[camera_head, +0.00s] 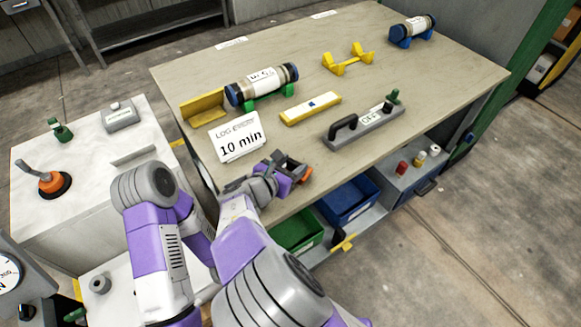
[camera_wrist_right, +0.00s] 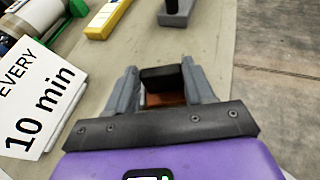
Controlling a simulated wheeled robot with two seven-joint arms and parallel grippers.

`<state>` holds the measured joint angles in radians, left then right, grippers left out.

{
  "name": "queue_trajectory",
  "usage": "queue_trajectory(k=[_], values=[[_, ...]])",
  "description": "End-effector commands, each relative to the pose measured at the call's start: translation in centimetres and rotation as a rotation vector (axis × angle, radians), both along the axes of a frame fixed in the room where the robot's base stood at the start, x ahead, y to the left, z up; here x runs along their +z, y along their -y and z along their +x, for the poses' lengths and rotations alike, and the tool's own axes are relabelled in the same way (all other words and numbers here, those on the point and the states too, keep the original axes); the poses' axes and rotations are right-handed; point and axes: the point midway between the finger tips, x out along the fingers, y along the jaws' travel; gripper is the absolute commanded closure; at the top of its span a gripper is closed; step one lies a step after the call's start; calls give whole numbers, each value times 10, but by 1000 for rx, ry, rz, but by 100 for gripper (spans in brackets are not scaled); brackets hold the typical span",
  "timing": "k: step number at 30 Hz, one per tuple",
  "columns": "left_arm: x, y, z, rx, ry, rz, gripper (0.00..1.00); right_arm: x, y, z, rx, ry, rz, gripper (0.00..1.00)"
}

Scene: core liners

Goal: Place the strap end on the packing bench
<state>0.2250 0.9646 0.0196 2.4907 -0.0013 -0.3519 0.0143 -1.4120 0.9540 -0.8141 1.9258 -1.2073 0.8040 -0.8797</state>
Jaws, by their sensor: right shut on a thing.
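My right gripper (camera_head: 284,172) is at the near edge of the wooden-topped packing bench (camera_head: 400,160). It is shut on a small dark and orange-brown piece (camera_head: 297,170), which I take to be the strap end. In the right wrist view this piece (camera_wrist_right: 163,78) sits between the two grey fingers, with a black block on top and orange-brown below. I cannot tell whether it touches the bench top. Part of it is hidden by the fingers. My left gripper is not in view; only purple and grey arm links show.
A "LOG EVERY 10 min" sign (camera_head: 238,137) stands left of the gripper. A grey handled tool (camera_head: 364,125), a yellow bar (camera_head: 311,108), a yellow cradle (camera_head: 348,60) and two core liners (camera_head: 262,84) (camera_head: 412,27) are on the bench. Blue (camera_head: 347,200) and green (camera_head: 297,232) bins sit below.

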Motion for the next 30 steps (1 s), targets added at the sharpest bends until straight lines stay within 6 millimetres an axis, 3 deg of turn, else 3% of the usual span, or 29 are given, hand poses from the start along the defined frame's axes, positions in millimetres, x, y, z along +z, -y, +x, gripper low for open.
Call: queue_trajectory(k=[8,9,14,23,30], values=[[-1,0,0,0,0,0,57,-1,0,0,0,1,0,80],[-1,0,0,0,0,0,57,-2,0,0,0,0,1,46],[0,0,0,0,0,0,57,-1,0,0,0,0,1,22],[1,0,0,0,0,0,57,0,0,0,1,1,1,22],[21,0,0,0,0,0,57,16,-10,-7,-1,1,-1,22]])
